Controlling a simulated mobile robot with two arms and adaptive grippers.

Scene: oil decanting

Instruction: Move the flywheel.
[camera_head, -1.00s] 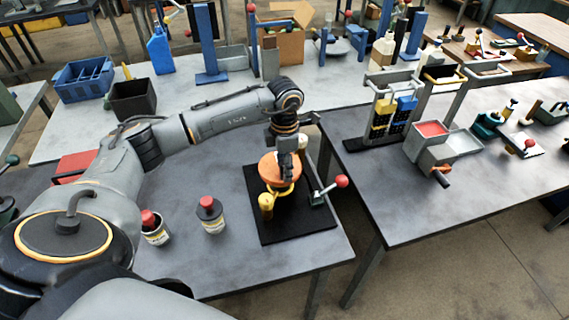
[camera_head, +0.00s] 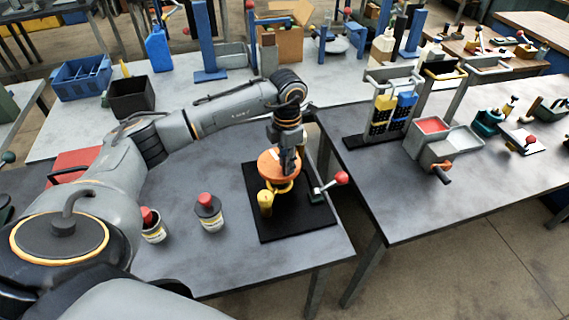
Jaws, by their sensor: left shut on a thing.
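The flywheel (camera_head: 268,164) is an orange disc over a yellow part, standing on a black base plate (camera_head: 292,222) on the near grey table. A yellow post (camera_head: 265,204) stands at its front left. A lever with a red knob (camera_head: 341,178) is at the plate's right edge. My left gripper (camera_head: 288,168) points down at the right side of the orange disc and is shut on it. The fingertips are small and partly hidden against the disc. My right gripper is not in view.
Two red-capped bottles (camera_head: 209,214) (camera_head: 152,226) stand left of the plate. A red box (camera_head: 75,168) lies behind my left arm. On the right table are a rack (camera_head: 366,142) and grey-and-red bins (camera_head: 432,146). The near table's front strip is clear.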

